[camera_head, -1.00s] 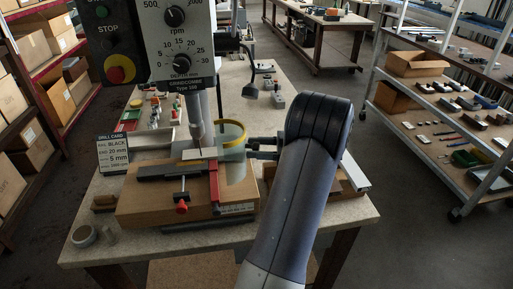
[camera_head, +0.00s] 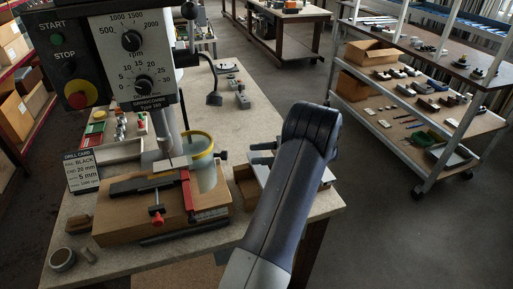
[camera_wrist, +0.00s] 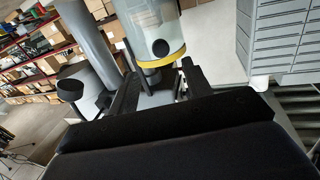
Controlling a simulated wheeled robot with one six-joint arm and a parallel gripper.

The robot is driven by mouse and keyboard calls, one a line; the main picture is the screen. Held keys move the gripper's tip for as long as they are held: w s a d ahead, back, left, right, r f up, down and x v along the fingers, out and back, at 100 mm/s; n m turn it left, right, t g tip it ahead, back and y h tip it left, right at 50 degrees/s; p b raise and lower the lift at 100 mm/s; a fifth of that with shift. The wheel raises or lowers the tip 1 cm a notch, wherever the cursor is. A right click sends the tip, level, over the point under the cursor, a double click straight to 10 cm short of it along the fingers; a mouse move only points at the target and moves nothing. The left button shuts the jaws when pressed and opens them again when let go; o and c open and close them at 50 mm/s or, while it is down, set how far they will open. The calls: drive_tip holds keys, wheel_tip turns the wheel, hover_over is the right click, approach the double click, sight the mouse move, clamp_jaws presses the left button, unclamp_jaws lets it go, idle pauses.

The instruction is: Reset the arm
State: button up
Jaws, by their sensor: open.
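My arm (camera_head: 290,190) rises from the bottom of the head view and bends left at its top. My gripper (camera_head: 256,153) points left toward the drill press, and its two dark fingers show in the wrist view (camera_wrist: 160,88). It is open with nothing between the fingers. The clear guard with a yellow rim (camera_head: 200,150) is left of the gripper, with a gap between them. It also shows beyond the fingers in the wrist view (camera_wrist: 150,30).
The drill press control box (camera_head: 130,60) stands over a wooden board (camera_head: 130,220) with a red-handled clamp (camera_head: 157,216). A drill card (camera_head: 82,171) stands left. A grey profile (camera_head: 270,180) lies below the gripper. A shelf rack (camera_head: 400,100) stands right, with open floor before it.

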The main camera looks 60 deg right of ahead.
sight(225, 155)
drive_tip(key=shift+f, duration=0.1)
idle(0.4)
drive_tip(key=shift+b, duration=0.35)
drive_tip(key=shift+b+x, duration=2.65)
drive_tip(key=shift+x, duration=2.6)
drive_tip(key=shift+a, duration=0.1)
